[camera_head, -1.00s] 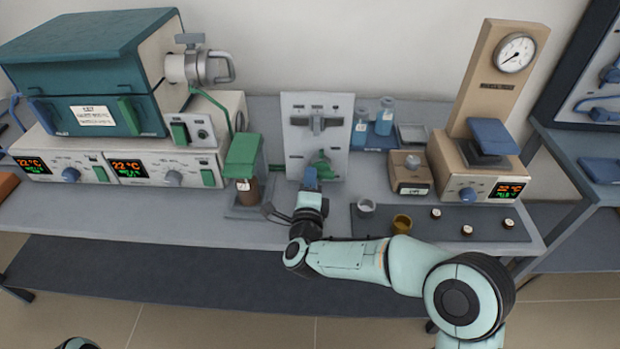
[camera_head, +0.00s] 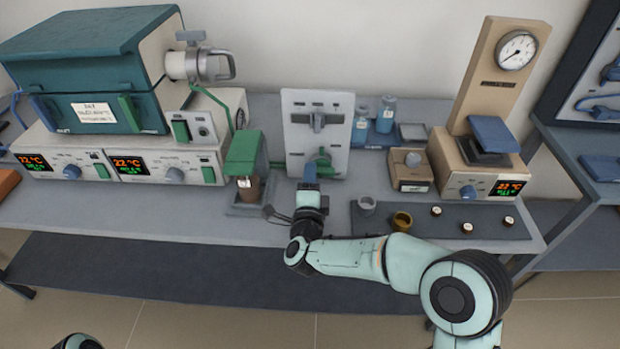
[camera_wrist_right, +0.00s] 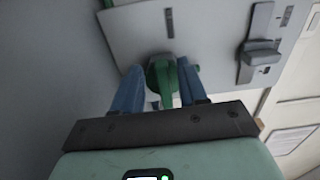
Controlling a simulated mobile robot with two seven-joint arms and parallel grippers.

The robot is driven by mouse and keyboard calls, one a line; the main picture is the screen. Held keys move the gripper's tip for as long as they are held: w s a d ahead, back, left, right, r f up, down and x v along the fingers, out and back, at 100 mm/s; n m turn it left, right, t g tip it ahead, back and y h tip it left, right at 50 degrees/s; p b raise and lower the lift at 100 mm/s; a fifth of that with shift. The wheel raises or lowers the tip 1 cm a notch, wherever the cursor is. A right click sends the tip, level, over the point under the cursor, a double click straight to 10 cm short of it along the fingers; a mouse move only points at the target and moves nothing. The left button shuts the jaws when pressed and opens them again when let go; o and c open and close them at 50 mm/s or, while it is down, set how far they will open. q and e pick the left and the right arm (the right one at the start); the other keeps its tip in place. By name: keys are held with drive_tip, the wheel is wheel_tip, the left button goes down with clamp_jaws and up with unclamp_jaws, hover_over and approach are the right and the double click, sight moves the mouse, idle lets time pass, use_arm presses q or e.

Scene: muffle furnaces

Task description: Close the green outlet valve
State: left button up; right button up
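The green outlet valve (camera_head: 325,160) is on the lower part of a pale upright panel (camera_head: 300,110) at the back of the bench. In the right wrist view, its green handle (camera_wrist_right: 164,85) lies between the two blue fingers of my right gripper (camera_wrist_right: 162,95). The fingers are apart, with a narrow gap by the left finger; contact at the right finger is unclear. In the head view, my right gripper (camera_head: 310,173) is at the panel's lower front and partly hides the valve. My left gripper is out of view.
A green-topped stand with a brown bottle (camera_head: 248,188) is just left of my right gripper. A grey switch (camera_wrist_right: 260,55) is on the same panel.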

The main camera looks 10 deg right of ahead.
drive_tip(key=shift+s+a+r, duration=0.1)
drive_tip(key=shift+s+a, duration=0.05)
drive_tip(key=shift+s, duration=0.1)
drive_tip(key=p+v, duration=0.1)
drive_tip(key=v, duration=1.1)
drive_tip(key=shift+s, duration=0.1)
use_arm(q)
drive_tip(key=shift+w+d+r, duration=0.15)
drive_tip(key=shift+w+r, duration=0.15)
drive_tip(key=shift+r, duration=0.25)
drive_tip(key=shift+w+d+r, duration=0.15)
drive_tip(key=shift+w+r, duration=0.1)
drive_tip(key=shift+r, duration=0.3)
use_arm(e)
drive_tip(key=shift+s+a, duration=0.1)
drive_tip(key=shift+s, duration=0.25)
